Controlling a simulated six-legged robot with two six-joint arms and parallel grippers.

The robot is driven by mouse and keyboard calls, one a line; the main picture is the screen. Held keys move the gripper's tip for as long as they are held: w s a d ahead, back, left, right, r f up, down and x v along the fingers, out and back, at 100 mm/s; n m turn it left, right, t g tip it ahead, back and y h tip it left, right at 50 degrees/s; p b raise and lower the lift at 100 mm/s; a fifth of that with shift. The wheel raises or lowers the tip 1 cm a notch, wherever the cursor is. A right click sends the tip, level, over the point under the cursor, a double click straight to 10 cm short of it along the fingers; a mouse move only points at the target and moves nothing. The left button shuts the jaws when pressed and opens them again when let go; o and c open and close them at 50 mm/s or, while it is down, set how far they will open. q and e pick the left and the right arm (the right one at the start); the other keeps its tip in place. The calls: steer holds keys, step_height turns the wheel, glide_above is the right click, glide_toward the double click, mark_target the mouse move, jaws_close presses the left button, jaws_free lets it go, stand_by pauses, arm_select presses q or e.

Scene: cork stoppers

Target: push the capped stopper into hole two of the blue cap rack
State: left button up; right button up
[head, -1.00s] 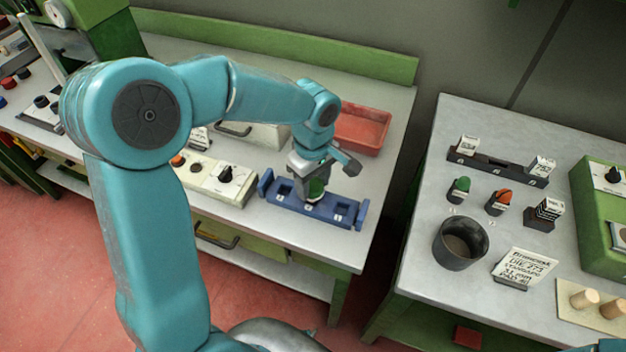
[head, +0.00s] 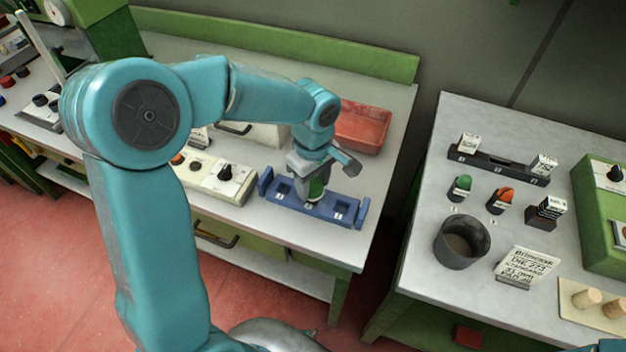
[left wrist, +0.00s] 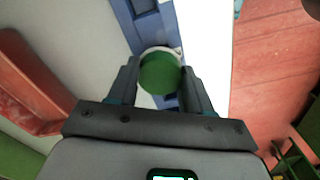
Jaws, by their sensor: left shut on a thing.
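The blue cap rack (head: 352,198) stands near the front edge of the left bench, with an end hole open on each side. My left gripper (head: 312,193) points down over the middle of the rack. It is shut on the capped stopper (head: 317,187), which has a green cap. In the left wrist view the round green cap (left wrist: 159,73) sits between the two fingers, over a pale ring, in line with the blue rack (left wrist: 151,28). The stopper is at the middle hole, but the fingers hide how deep it sits. My right gripper does not show.
A red tray (head: 363,128) lies behind the rack, and a cream control box (head: 219,180) stands left of it. The right bench, across a gap, holds a dark rack (head: 497,167), a grey cup (head: 461,243), green and orange capped stoppers, and a sign (head: 527,265).

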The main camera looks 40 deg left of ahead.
mark_target(313, 185)
arm_select(q)
steer(key=shift+f+b, duration=0.6)
steer(key=shift+f, duration=0.05)
steer(key=o, duration=1.2)
steer(key=shift+c, duration=0.2)
step_height(313, 185, up, 16)
steer(key=shift+r+p, duration=0.2)
steer(key=shift+p, duration=0.25)
